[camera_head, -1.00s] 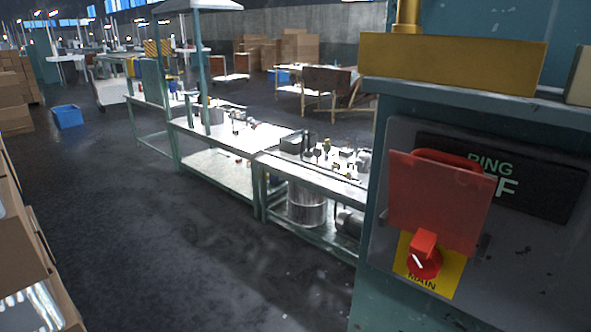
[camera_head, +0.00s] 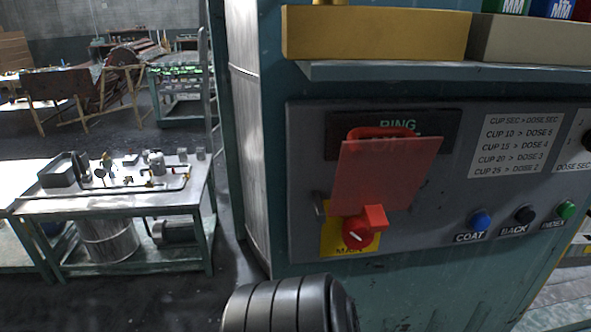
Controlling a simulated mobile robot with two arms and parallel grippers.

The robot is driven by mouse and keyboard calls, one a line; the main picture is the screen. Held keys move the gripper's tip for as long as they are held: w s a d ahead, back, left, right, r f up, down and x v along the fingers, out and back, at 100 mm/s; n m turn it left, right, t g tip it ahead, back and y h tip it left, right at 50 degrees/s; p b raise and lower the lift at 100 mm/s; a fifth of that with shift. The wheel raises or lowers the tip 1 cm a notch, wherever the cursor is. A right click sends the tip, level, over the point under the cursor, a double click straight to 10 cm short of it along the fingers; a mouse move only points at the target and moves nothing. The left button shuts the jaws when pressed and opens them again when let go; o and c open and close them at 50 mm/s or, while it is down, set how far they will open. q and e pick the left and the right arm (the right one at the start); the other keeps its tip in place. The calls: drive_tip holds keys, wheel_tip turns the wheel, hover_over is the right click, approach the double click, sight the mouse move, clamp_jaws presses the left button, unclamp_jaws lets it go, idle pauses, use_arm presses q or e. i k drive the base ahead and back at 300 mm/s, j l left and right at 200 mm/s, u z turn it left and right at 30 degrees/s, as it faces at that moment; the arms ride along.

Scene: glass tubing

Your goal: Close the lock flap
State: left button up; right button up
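The lock flap (camera_head: 385,175) is a see-through red plate with a red rounded bar at its top edge. It stands on the grey control panel, in front of part of the dark RING display (camera_head: 435,125), and sits tilted in the picture. Its lower edge reaches the top of the red MAIN rotary switch (camera_head: 362,230), which is on a yellow plate. The switch knob is uncovered in front. I cannot tell how far the flap stands out from the panel. Neither gripper is in view.
To the right on the panel are the blue COAT button (camera_head: 481,221), the black BACK button (camera_head: 524,214) and the green INDEX button (camera_head: 566,210). A yellow box (camera_head: 375,33) is on the ledge above. A metal workbench (camera_head: 115,190) stands left, with dark floor between.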

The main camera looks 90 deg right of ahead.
sight(388, 174)
drive_tip(key=i+z, duration=0.15)
drive_tip(key=z, duration=0.25)
drive_tip(key=i+z, duration=0.15)
drive_tip(key=z, duration=0.25)
drive_tip(key=i+j+z, duration=0.1)
drive_tip(key=z, duration=0.3)
drive_tip(key=i+j+z, duration=0.15)
drive_tip(key=z, duration=0.25)
drive_tip(key=i+z, duration=0.1)
drive_tip(key=z, duration=0.35)
drive_tip(key=i+z, duration=0.1)
drive_tip(key=z, duration=0.3)
drive_tip(key=j+z, duration=0.15)
drive_tip(key=z, duration=0.3)
drive_tip(key=i+j+z, duration=0.1)
drive_tip(key=z, duration=0.3)
drive_tip(key=j+z, duration=0.1)
drive_tip(key=z, duration=0.35)
drive_tip(key=i+j+z, duration=0.1)
drive_tip(key=z, duration=0.3)
drive_tip(key=i+j+z, duration=0.1)
drive_tip(key=j+z, duration=0.2)
drive_tip(key=z, duration=0.2)
drive_tip(key=j+z, duration=0.3)
drive_tip(key=z, duration=0.2)
drive_tip(key=j+z, duration=0.45)
drive_tip(key=k+l+u, duration=0.15)
drive_tip(key=u, duration=0.25)
drive_tip(key=k+u, duration=0.5)
drive_tip(key=u, duration=0.25)
